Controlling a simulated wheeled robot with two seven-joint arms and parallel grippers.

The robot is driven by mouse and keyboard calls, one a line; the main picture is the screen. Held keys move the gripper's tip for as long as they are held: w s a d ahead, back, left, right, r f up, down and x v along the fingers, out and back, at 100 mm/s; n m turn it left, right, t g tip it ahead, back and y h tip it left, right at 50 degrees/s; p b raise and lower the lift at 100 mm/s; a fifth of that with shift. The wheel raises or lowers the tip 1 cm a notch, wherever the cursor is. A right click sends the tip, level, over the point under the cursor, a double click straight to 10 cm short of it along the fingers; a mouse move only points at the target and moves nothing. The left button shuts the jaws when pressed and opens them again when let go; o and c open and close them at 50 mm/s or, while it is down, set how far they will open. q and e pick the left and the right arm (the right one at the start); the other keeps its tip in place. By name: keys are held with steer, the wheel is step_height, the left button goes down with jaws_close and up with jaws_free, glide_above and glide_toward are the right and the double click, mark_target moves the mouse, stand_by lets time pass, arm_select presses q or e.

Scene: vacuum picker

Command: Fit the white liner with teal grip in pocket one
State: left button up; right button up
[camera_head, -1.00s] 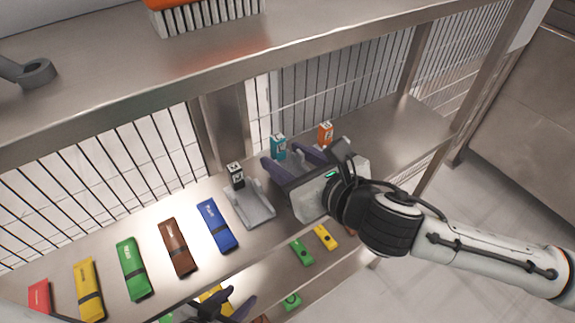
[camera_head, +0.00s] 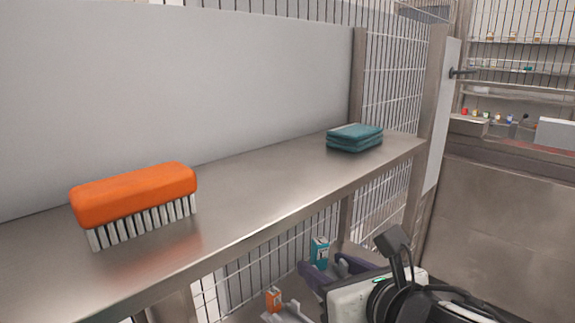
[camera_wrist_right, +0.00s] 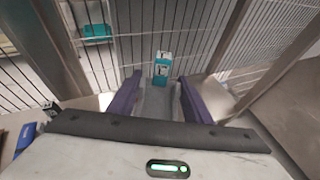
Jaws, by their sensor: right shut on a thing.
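The teal grip (camera_head: 320,252) of the white liner stands at the far end of my right gripper (camera_head: 330,268), low in the head view. In the right wrist view, the teal grip (camera_wrist_right: 162,68) rises beyond the purple fingers of the right gripper (camera_wrist_right: 160,88). The liner's pale grey body (camera_wrist_right: 157,100) lies between those fingers, which are shut on it. Whether its underside touches the lower shelf is hidden. I cannot make out pocket one in either view. My left gripper is not in view.
Another liner with an orange grip (camera_head: 273,299) sits left of the right gripper. The upper shelf (camera_head: 240,205) overhangs on the left, bearing an orange brush (camera_head: 135,195) and folded teal cloths (camera_head: 355,138). Wire mesh (camera_head: 395,90) and a post (camera_head: 427,115) stand behind.

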steer(key=s+d+r+m+h, duration=0.1)
steer(key=d+m+h, duration=0.1)
steer(key=d, duration=0.5)
steer(key=d+r+m+t+h, duration=0.1)
steer(key=d+r+m+h, duration=0.1)
steer(key=d, duration=0.5)
steer(key=shift+s+d+h, duration=0.2)
steer(key=shift+s+h, duration=0.2)
steer(key=shift+h, duration=0.1)
steer(key=shift+a, duration=0.1)
